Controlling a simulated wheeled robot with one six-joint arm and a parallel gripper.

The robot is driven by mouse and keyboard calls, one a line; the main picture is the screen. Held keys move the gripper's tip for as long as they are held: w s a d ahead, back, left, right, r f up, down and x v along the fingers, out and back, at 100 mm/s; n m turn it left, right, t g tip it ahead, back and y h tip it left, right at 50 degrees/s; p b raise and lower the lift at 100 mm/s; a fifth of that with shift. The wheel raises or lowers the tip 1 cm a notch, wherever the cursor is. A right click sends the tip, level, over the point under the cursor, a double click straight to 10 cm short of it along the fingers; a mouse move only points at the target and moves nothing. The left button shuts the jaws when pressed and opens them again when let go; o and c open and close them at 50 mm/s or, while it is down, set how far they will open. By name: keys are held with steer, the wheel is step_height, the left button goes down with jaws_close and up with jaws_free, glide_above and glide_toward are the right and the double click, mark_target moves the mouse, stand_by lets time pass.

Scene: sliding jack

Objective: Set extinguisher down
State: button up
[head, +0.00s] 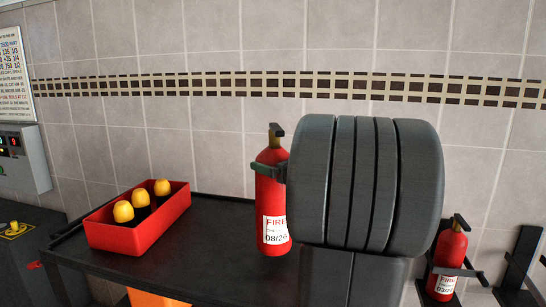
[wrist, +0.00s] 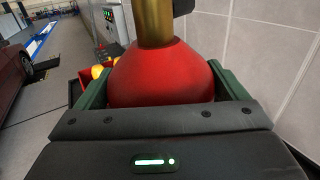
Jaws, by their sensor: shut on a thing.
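A red fire extinguisher (head: 271,203) with a black valve and a white label reading "FIRE" and "08/26" stands upright over the right part of the black cart top (head: 200,250). My gripper (head: 268,171) is shut around its upper body, below the neck. In the wrist view the extinguisher's red shoulder (wrist: 165,75) and brass neck sit between my two green fingers. Its base shows against the cart top, but I cannot tell whether it touches. My arm hides what lies right of it.
A red bin (head: 118,238) with yellow-capped items (head: 142,196) sits on the cart's left. Cart top between bin and extinguisher is bare. Another extinguisher (head: 450,258) is in a wall bracket at right, beside an empty-looking bracket (head: 520,262). A tiled wall (head: 240,130) is behind.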

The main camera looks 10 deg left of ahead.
steer(key=shift+f, duration=1.65)
steer(key=o, duration=1.7)
steer(key=shift+f, duration=0.3)
steer(key=shift+o, duration=0.2)
steer(key=shift+s+r, duration=0.1)
steer(key=shift+s, duration=0.05)
steer(key=shift+d, duration=0.1)
steer(key=b+v, duration=0.2)
steer(key=v, duration=1)
steer(key=shift+b, duration=0.3)
